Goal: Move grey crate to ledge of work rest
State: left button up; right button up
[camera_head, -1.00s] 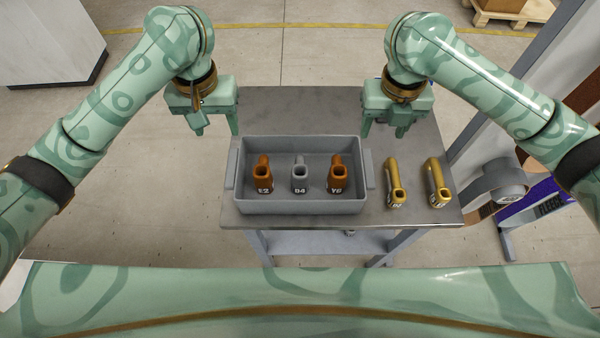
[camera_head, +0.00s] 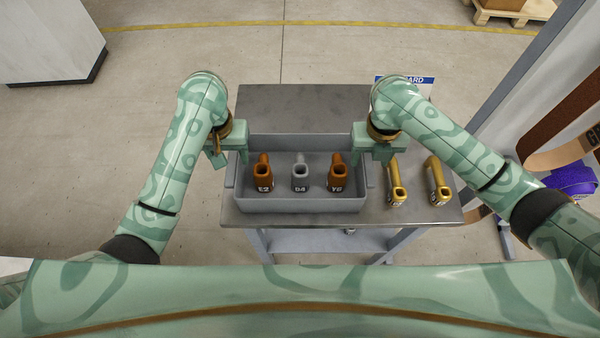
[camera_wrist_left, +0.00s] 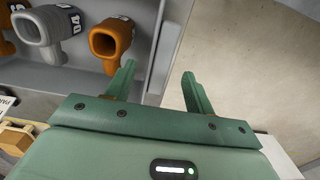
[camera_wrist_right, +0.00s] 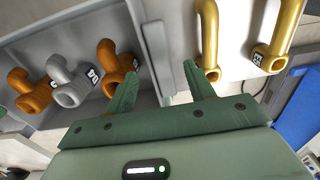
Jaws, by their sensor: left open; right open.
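The grey crate (camera_head: 300,205) stands on a grey metal table, with two orange fittings (camera_head: 263,176) and one grey fitting (camera_head: 300,178) upright inside. My left gripper (camera_head: 229,158) is open at the crate's left end. In the left wrist view its fingers (camera_wrist_left: 158,82) point at the end wall, one towards the inside and one outside. My right gripper (camera_head: 374,160) is open at the right end. In the right wrist view its fingers (camera_wrist_right: 161,80) are either side of the crate's end handle (camera_wrist_right: 165,70). I cannot make out a ledge of a work rest.
Two brass fittings (camera_head: 396,183) (camera_head: 437,183) lie on the table right of the crate, close to my right gripper. The table top (camera_head: 300,108) behind the crate is bare. A grey post and a purple object (camera_head: 572,180) stand at the right.

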aim_at(232, 165)
pick_arm(q)
jog(key=shift+f, duration=2.15)
pick_arm(e)
jog(key=shift+f, duration=2.2)
pick_arm(q)
grip_shut()
pick_arm(e)
grip_shut()
jog(key=shift+d, duration=0.1)
